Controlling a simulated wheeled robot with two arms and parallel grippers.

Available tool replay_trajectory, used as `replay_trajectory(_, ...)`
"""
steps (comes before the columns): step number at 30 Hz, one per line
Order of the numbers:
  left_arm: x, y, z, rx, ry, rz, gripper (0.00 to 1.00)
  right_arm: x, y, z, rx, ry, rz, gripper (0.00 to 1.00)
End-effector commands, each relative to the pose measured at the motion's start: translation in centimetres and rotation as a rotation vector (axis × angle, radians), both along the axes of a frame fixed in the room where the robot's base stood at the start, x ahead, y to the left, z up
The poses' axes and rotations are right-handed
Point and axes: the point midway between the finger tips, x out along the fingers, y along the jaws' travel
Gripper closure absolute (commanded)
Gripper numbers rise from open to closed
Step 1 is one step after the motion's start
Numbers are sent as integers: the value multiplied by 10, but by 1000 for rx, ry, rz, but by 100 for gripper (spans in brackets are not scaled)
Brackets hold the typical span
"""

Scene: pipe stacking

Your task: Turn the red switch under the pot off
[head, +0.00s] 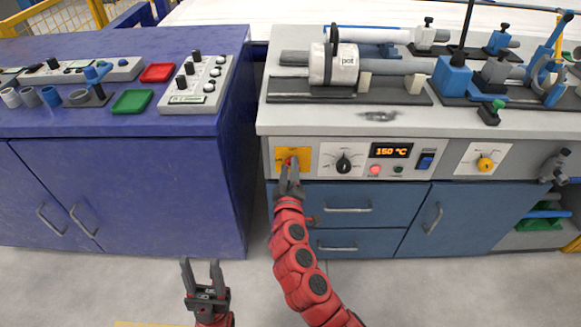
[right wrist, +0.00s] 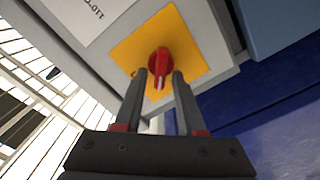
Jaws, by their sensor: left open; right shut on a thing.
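The red switch (head: 290,159) sits on a yellow plate (head: 306,153) at the left end of the grey front panel, below the pot (head: 348,62). In the right wrist view the red switch (right wrist: 160,58) shows between my fingers on the yellow plate (right wrist: 192,50). My right gripper (head: 290,166) is at the switch and shut on it, with one finger on each side, also in the right wrist view (right wrist: 160,75). The fingers partly hide the switch in the head view. My left gripper (head: 202,264) is open and empty, low in front of the blue cabinet.
A yellow knob (head: 486,162) is further right. Drawer handles (head: 347,210) stick out below. The floor in front is clear.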

Motion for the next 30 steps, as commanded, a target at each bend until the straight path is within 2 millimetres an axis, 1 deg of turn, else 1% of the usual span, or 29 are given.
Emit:
replay_trajectory(3,0,0,4,0,0,0,50,0,3,2,-110,-3,4,100)
replay_trajectory(15,0,0,14,0,0,0,50,0,4,-3,-469,-2,2,100)
replay_trajectory(22,0,0,19,0,0,0,50,0,5,-5,-613,-3,4,100)
replay_trajectory(30,0,0,22,0,0,0,50,0,5,-7,-702,-3,4,100)
